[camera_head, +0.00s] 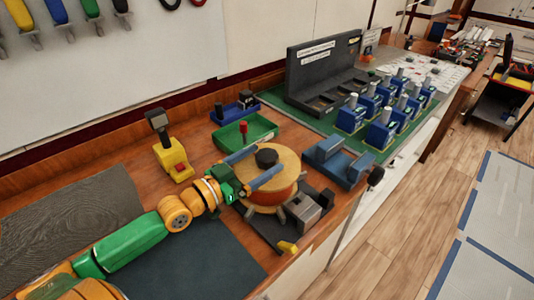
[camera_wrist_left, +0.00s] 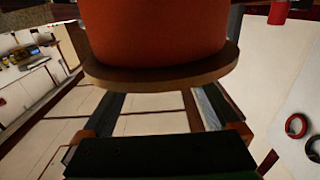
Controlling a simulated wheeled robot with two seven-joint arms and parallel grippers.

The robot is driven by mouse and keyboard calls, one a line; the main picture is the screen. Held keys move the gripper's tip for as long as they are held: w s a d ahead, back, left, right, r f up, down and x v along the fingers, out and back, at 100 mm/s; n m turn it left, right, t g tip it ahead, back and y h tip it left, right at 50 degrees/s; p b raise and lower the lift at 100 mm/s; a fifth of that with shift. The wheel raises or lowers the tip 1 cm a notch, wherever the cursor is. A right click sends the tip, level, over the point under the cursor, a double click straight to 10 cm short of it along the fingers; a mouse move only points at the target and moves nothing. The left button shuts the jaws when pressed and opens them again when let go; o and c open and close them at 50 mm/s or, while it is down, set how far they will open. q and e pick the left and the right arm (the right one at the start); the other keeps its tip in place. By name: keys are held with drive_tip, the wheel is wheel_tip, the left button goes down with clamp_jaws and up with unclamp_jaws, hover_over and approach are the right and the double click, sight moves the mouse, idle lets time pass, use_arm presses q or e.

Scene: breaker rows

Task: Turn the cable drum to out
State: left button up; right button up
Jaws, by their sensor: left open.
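The cable drum (camera_head: 285,165) has a pale wooden top flange, an orange-red body and a black central hub. It stands upright on a dark base near the bench's front edge. My left gripper (camera_head: 270,158) is open, reaching in from the left, with its blue fingers over the flange on either side of the hub. In the left wrist view the drum (camera_wrist_left: 165,30) fills the upper middle, its flange rim close in front of the open fingers (camera_wrist_left: 155,98). I cannot tell whether they touch it. No "out" marking is readable. My right gripper is not in view.
A grey block (camera_head: 303,208) and a yellow-tipped lever (camera_head: 288,247) sit by the drum's base. A blue vise-like fixture (camera_head: 340,162) stands right of it. Behind are a green tray (camera_head: 262,131) and a yellow stand (camera_head: 174,160). Several blue breakers (camera_head: 382,130) stand farther right.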

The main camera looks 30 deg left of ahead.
use_arm(q)
drive_tip(key=shift+w, duration=0.75)
drive_tip(key=shift+w+d+f, duration=0.1)
drive_tip(key=shift+w+d, duration=0.15)
drive_tip(key=shift+w, duration=0.25)
drive_tip(key=shift+s+d, duration=0.1)
drive_tip(key=shift+d, duration=0.05)
drive_tip(key=c, duration=0.5)
clamp_jaws()
